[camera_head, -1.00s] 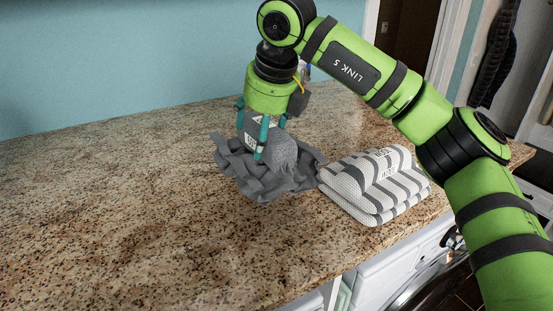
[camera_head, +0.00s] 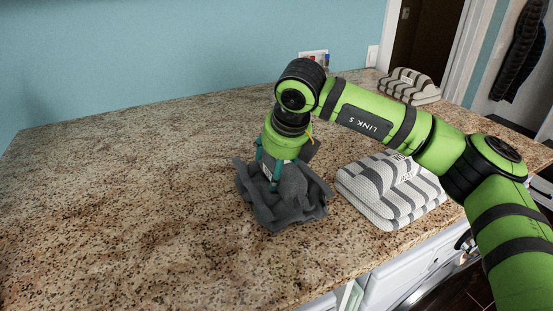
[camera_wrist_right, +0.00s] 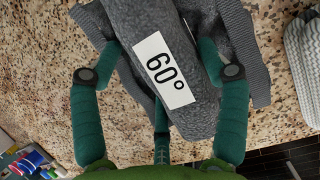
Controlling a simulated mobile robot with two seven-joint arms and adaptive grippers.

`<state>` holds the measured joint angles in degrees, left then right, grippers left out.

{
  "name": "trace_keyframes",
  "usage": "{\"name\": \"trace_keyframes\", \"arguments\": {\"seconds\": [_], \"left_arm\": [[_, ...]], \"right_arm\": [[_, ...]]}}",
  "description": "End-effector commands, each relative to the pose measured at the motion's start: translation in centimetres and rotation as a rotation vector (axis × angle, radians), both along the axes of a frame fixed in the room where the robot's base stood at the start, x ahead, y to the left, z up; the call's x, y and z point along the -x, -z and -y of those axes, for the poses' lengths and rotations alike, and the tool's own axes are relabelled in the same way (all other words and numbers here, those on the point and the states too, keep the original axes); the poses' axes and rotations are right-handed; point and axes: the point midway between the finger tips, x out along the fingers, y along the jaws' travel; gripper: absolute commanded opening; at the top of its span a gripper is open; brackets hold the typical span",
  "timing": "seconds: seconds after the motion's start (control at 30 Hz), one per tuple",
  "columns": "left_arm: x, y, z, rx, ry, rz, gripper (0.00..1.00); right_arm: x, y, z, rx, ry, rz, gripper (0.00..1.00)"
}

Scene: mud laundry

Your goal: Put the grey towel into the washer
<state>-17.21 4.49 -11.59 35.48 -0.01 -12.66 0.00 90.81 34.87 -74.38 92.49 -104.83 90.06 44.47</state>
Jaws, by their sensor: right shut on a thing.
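The grey towel (camera_head: 297,212) is a crumpled, folded bundle on the speckled granite counter in the head view. My right gripper (camera_head: 270,176) points down over it, with its teal fingers closed around its raised middle. In the right wrist view the towel (camera_wrist_right: 240,45) lies between the fingers of the gripper (camera_wrist_right: 166,72), and a white "60°" label shows on it. I cannot tell whether its underside is clear of the counter. Part of a white front-loading machine (camera_head: 398,285) shows below the counter edge at bottom right. My left gripper is out of view.
Folded grey-and-white striped towels (camera_head: 392,190) sit close to the right of the grey towel. The left part of the counter (camera_head: 120,190) is clear.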

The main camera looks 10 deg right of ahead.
Motion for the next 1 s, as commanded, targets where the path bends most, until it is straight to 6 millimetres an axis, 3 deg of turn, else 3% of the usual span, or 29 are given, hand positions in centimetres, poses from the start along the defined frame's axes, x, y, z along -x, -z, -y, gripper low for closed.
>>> {"name": "trace_keyframes", "arguments": {"seconds": [0.27,0.3,0.37,0.83,1.0], "left_arm": [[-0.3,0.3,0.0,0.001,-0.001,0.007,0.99],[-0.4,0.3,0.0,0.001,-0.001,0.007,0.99],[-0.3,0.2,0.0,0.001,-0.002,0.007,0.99],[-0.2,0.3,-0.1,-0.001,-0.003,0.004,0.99],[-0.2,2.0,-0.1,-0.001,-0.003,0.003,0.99]], "right_arm": [[-0.1,0.1,0.0,-0.002,0.000,0.005,0.16],[0.0,0.2,0.0,0.000,0.000,0.002,0.79],[0.0,0.1,0.0,0.000,0.000,0.002,0.99],[0.1,-0.3,0.0,-0.001,0.000,0.004,0.99],[1.1,-2.7,0.2,-0.002,0.000,0.009,0.99]]}}
